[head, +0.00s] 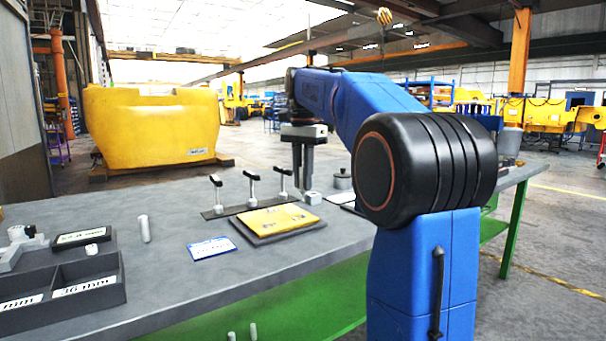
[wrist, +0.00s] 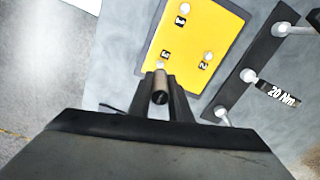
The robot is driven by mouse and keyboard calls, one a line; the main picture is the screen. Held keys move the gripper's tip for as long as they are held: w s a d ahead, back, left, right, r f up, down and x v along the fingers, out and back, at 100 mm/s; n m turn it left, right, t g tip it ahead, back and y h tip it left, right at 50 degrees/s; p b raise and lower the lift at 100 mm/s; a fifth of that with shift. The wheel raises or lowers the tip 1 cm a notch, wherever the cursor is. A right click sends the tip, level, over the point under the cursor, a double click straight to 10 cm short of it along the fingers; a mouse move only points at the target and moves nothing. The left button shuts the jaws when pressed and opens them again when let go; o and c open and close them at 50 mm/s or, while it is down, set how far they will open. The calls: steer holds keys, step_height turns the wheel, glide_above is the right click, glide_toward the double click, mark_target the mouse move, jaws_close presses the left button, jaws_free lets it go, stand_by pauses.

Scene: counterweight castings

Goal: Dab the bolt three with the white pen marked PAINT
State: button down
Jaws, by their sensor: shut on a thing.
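My gripper (head: 304,188) points down beyond the right side of the yellow plate (head: 278,219). The yellow plate (wrist: 222,28) carries pale bolts with small black labels. The bolt (wrist: 184,8) at the top has a label that seems to read 3. Another bolt (wrist: 208,55) is beside a label like 2. A third pale spot (wrist: 161,65) shows just past the held cylinder, near a label too small to read.
A dark rack with three T-handles (head: 217,210) stands behind the plate; a 20 Nm label (wrist: 280,95) shows there. A blue-and-white card (head: 212,248) and an upright white cylinder (head: 145,228) are to the left. A two-compartment tray (head: 122,285) is at far left.

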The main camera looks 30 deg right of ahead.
mark_target(303, 193)
steer(key=shift+f, duration=1.7)
steer(key=shift+f, duration=0.5)
stand_by(2.0)
steer(key=shift+r, duration=3.05)
